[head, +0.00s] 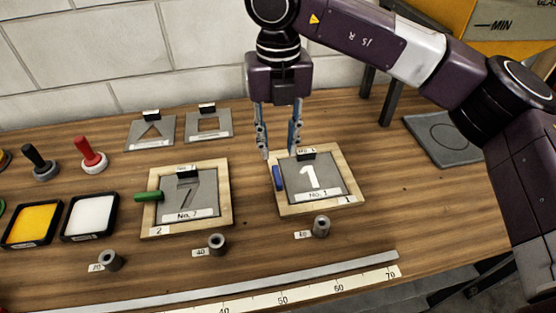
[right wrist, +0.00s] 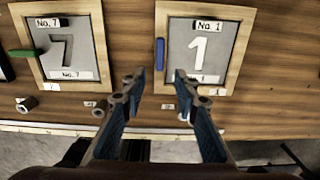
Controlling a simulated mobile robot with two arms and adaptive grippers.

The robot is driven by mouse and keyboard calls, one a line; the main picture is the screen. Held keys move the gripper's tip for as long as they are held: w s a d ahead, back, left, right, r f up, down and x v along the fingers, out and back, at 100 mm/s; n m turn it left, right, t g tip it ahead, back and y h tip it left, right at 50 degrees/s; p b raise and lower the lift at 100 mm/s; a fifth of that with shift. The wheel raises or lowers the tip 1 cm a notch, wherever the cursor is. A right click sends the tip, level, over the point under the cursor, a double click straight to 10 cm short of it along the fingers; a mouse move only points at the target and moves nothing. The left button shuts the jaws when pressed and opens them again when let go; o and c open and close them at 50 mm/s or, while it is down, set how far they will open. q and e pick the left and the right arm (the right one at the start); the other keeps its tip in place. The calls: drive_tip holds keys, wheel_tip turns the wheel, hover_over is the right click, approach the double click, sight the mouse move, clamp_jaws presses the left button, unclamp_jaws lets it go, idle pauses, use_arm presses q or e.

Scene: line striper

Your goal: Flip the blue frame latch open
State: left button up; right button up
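The blue latch (head: 277,177) is a short bar on the left side of the wooden frame (head: 350,205) that holds the No. 1 stencil plate (head: 327,184). It lies along the frame's left edge, and it shows upright in the right wrist view (right wrist: 160,54). My right gripper (head: 279,153) is open and empty, above the table at the back left of this frame. In the right wrist view its two fingertips (right wrist: 158,75) are apart, with the blue latch seen between and beyond them. My left gripper is not in view.
A second frame (head: 226,217) with a No. 7 plate and a green latch (head: 149,197) sticking out leftward stands to the left. Ink pads, stamps, small weights and a long ruler (head: 290,296) lie around. A grey plate (head: 447,138) lies at right.

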drive_tip(key=shift+r, duration=1.45)
